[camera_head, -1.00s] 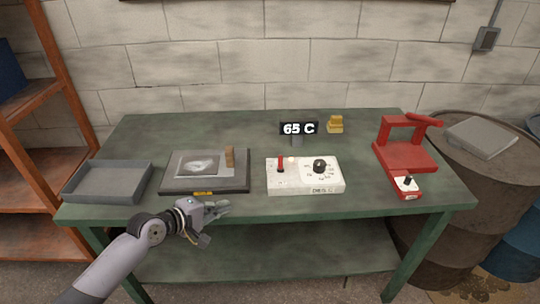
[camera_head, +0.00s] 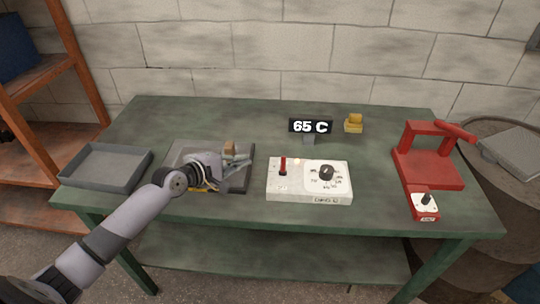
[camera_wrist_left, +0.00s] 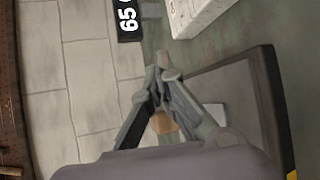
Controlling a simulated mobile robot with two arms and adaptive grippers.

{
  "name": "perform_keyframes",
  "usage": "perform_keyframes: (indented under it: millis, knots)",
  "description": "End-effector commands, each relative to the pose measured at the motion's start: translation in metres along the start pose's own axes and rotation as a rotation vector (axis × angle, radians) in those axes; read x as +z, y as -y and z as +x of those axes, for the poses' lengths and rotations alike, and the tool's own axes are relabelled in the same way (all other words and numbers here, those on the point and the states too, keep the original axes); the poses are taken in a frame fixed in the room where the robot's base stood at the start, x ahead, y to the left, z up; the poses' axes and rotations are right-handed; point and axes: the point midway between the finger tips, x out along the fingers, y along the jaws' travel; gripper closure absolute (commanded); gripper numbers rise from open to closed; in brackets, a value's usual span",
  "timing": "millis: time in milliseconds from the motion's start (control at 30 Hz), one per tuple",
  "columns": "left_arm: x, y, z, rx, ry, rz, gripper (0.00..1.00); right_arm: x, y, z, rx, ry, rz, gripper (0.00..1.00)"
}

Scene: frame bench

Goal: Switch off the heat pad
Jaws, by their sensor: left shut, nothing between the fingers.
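The heat pad (camera_head: 178,152) is a dark flat plate on the bench, left of middle, partly hidden by my left arm. The white control box (camera_head: 308,194) stands to its right, with a red lever (camera_head: 283,166) upright, a small pale lamp and a black dial (camera_head: 326,171). A black display (camera_head: 310,126) behind it reads 65 C. My left gripper (camera_head: 246,160) is shut and empty over the pad's right side, left of the box and apart from the lever. In the left wrist view its fingertips (camera_wrist_left: 161,76) meet; the box's edge (camera_wrist_left: 200,18) shows at the top.
A grey tray (camera_head: 106,168) sits at the bench's left end. A tan block (camera_head: 229,148) is by the gripper. A yellow object (camera_head: 353,123) stands at the back, and a red press-like device (camera_head: 428,168) with a small switch box (camera_head: 424,205) at the right.

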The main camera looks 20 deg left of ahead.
Motion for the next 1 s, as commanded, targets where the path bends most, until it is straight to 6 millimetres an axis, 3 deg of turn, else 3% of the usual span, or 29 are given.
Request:
perform_keyframes:
  millis: [100,233,433,667,733,1000]
  knots:
    - [0.000,-0.001,0.006,0.002,0.001,-0.001,1.00,0.006,0.011,-0.001,-0.012,0.009,0.001,0.60]
    - [0.000,-0.002,0.022,0.003,0.000,-0.003,1.00,0.000,0.010,-0.003,-0.012,0.002,0.000,0.60]
    - [0.001,-0.001,0.061,0.002,0.001,-0.004,1.00,-0.018,0.001,-0.003,-0.001,-0.026,-0.002,0.60]
    - [0.001,-0.001,0.104,0.002,0.001,-0.001,1.00,-0.017,-0.003,0.001,0.004,-0.026,-0.001,0.60]
    - [0.013,-0.005,0.095,-0.002,0.003,-0.001,1.00,-0.015,-0.004,-0.018,0.004,-0.020,-0.001,0.60]
    - [0.035,-0.002,0.088,-0.001,0.001,-0.002,1.00,-0.011,-0.004,-0.038,0.003,-0.012,-0.001,0.60]
